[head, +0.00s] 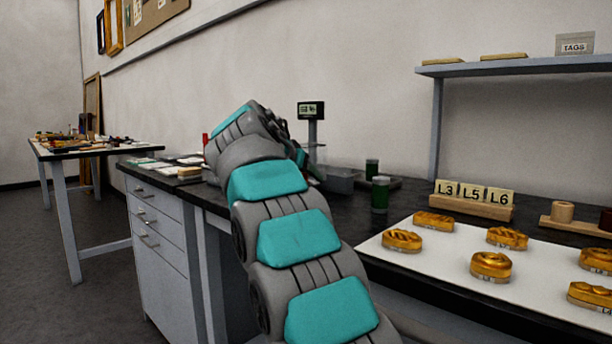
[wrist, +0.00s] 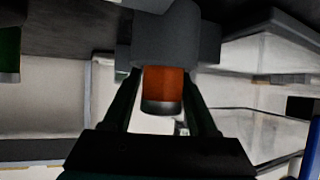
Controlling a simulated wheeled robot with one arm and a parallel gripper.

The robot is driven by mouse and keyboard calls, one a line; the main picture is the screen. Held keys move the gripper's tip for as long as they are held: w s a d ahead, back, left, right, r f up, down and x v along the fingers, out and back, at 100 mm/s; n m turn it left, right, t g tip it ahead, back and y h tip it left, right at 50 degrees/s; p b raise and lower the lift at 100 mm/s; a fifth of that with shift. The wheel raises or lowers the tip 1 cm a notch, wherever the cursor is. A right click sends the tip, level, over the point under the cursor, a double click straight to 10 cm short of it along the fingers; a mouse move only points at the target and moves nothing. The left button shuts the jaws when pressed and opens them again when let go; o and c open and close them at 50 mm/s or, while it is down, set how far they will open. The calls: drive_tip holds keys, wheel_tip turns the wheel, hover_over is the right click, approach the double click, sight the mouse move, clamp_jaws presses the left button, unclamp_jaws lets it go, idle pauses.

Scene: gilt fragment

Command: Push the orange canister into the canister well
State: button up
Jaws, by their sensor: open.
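The orange canister (wrist: 163,84), with a dark grey band at one end, shows in the middle of the wrist view. Its other end meets a grey rounded holder (wrist: 166,38), apparently the canister well; I cannot tell how deep it sits. My gripper (wrist: 162,76) is open, with one dark finger on each side of the canister. Narrow gaps seem to show beside the canister, but contact is hard to judge. In the head view my arm hides the gripper, the orange canister and the holder.
Green canisters (head: 380,195) stand on the dark bench right of my arm; a green one (wrist: 9,50) also shows in the wrist view. A clear-walled box (wrist: 275,95) is at right there. A white mat (head: 450,262) bears several gilt pieces. A display post (head: 311,118) rises behind my arm.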

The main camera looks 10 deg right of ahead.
drive_tip(key=v, duration=1.2)
